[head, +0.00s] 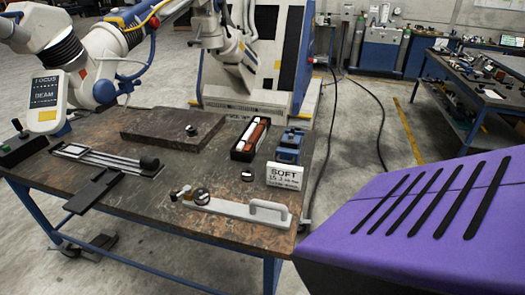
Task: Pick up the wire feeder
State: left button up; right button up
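No item is plainly marked as a wire feeder, so I cannot tell for certain which one it is. A small blue device (289,146) with a dark top stands at the right end of the workbench, behind a white sign (284,176) reading "SOFT". A grey bar with a raised handle (240,209) lies near the front edge, with small brass-coloured and dark round parts at its left end. Neither of my grippers can be made out in the head view.
The dark-topped workbench (130,215) also holds a black tray (249,140) with red and white pieces, a dark slab (160,127) and a slide rail (105,158). A white jointed arm (110,45) overhangs its left. A purple slotted housing (430,215) fills the lower right.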

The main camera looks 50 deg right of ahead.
aim_at(282, 221)
jog(key=i+j+z, duration=0.1)
jog(key=z, duration=0.4)
jog(key=i+j+z, duration=0.2)
jog(key=z, duration=0.25)
jog(key=i+j+z, duration=0.2)
jog(key=z, duration=0.3)
